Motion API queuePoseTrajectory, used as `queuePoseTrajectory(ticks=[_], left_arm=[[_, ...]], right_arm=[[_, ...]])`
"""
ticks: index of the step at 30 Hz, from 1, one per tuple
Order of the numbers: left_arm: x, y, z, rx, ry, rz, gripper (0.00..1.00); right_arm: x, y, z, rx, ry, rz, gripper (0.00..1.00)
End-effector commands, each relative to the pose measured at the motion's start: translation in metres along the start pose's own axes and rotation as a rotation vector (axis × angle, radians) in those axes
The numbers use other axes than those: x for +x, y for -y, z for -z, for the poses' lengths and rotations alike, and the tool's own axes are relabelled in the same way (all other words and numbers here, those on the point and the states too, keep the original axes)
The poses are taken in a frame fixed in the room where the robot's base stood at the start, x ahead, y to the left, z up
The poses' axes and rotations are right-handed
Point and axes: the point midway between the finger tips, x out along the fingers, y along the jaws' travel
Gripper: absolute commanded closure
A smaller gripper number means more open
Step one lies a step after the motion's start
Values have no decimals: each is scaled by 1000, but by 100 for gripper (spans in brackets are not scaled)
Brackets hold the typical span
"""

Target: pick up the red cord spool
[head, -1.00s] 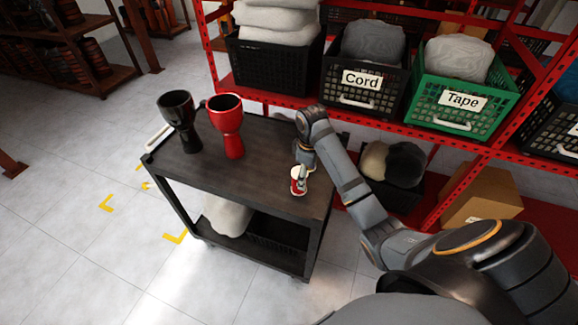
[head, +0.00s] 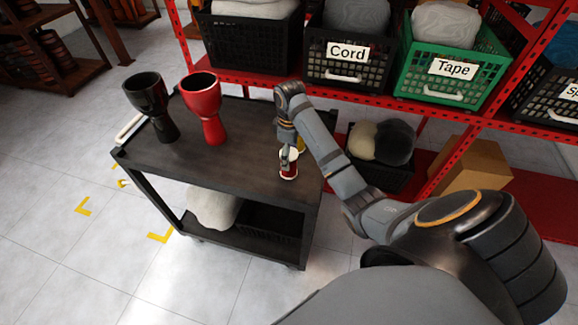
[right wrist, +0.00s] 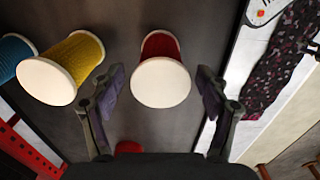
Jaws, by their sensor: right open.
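The red cord spool (head: 289,171) stands on the dark top of the cart (head: 232,158), near its right front edge. In the right wrist view the red spool (right wrist: 161,76) shows its white round end and red winding. My right gripper (right wrist: 157,88) is open, with one finger on each side of the spool and a gap to each. In the head view my right gripper (head: 288,152) is right at the spool and partly covers it. My left gripper is in neither view.
A yellow spool (right wrist: 74,62) stands close to the left finger in the wrist view, with a blue spool (right wrist: 14,55) beyond it. A black goblet drum (head: 150,103) and a red one (head: 203,105) stand on the cart. A red shelf (head: 245,78) with crates is behind.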

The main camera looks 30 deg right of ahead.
Motion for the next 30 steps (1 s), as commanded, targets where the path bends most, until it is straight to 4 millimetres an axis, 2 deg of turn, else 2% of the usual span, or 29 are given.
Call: queuePoseTrajectory(ticks=[1, 6, 9, 12, 21, 25, 26, 30], left_arm=[[4, 0, -7, 0, 11, 0, 60], [-4, -1, -39, 2, 59, -1, 60], [-4, -1, -45, 3, 68, -1, 60], [-3, -1, -42, 2, 64, -1, 60], [-2, 0, -23, 2, 34, -1, 60], [-2, 0, -23, 2, 34, -1, 60], [-2, 0, -23, 2, 34, -1, 60], [-2, 0, -26, 2, 39, -1, 60]], right_arm=[[13, 2, 1, 0, 2, 3, 24], [34, 2, 1, 1, 1, 3, 24], [36, 2, 1, 0, 0, 1, 24], [36, 2, 1, 0, 0, 1, 26], [36, 2, 1, 0, 0, 1, 66], [36, 2, 1, 0, 0, 1, 84], [36, 2, 1, 0, 0, 1, 87], [36, 2, 1, 0, 0, 1, 87]])
